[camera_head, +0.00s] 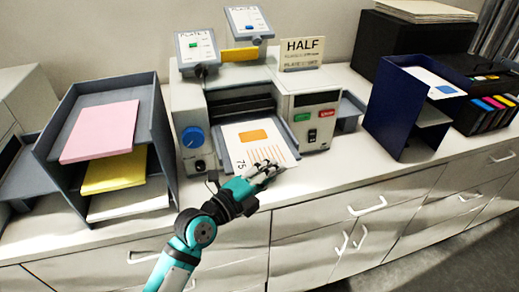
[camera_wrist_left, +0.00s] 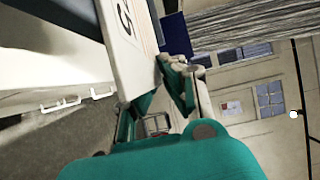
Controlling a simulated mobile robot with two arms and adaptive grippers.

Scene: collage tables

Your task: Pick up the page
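The page (camera_head: 247,143) is a white sheet with an orange block, orange lines and the number 75. It lies on the output tray at the front of the grey printing machine. My left gripper (camera_head: 266,170) is at the page's near right edge, and its fingers overlap that edge in the head view. In the left wrist view, the page (camera_wrist_left: 128,45) reaches down to between the fingertips of my left gripper (camera_wrist_left: 158,85). One finger is partly hidden behind the page. I cannot tell whether the fingers press on it. My right gripper is not in view.
The printing machine (camera_head: 310,85) stands on a white counter (camera_head: 300,185) with drawers below. A grey shelf rack (camera_head: 160,150) with pink and yellow paper is on the left. A dark blue rack (camera_head: 385,115) is on the right.

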